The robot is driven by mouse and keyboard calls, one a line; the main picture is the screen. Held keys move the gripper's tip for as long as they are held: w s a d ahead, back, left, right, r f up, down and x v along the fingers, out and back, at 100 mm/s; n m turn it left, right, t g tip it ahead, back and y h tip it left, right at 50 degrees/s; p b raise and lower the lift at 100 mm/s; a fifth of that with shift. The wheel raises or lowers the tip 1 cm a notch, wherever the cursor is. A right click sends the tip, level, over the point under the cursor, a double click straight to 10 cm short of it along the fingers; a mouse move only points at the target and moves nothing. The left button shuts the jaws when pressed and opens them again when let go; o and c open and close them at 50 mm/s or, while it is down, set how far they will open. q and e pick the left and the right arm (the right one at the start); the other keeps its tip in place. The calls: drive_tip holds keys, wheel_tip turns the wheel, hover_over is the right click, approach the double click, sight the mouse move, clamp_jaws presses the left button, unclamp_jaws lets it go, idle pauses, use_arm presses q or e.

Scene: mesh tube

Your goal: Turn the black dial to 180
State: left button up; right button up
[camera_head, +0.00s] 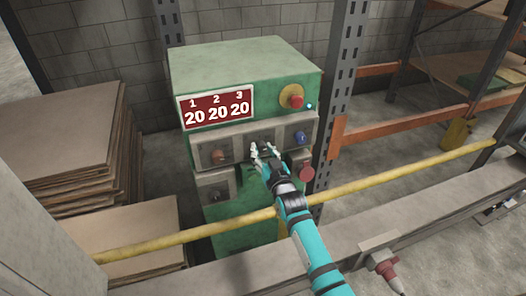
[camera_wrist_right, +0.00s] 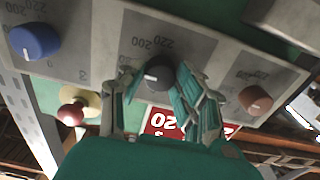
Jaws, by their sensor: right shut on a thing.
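The green control box (camera_head: 255,60) stands behind a yellow rail. Its red display (camera_head: 217,107) reads 20 under each of 1, 2 and 3. The black dial (camera_wrist_right: 158,73) sits in the middle of the grey panel, between a blue dial (camera_wrist_right: 34,40) and a reddish-brown dial (camera_wrist_right: 255,100). My right gripper (camera_head: 264,153) reaches the middle of the panel and mostly hides the black dial there. In the right wrist view the fingers are on either side of the black dial, shut on it. Its white mark points sideways. My left gripper is not in view.
The yellow rail (camera_head: 385,172) crosses in front of the box, under my right arm. A red button (camera_head: 296,101) on a yellow base is at the box's upper right, and a red knob (camera_head: 305,172) lower right. Stacked boards (camera_head: 60,140) stand at left.

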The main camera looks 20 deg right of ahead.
drive_tip(key=shift+f, duration=0.15)
drive_tip(key=o, duration=1.1)
drive_tip(key=shift+o, duration=0.2)
drive_tip(key=shift+s, duration=0.1)
drive_tip(key=s, duration=1.2)
drive_tip(key=shift+d, duration=0.2)
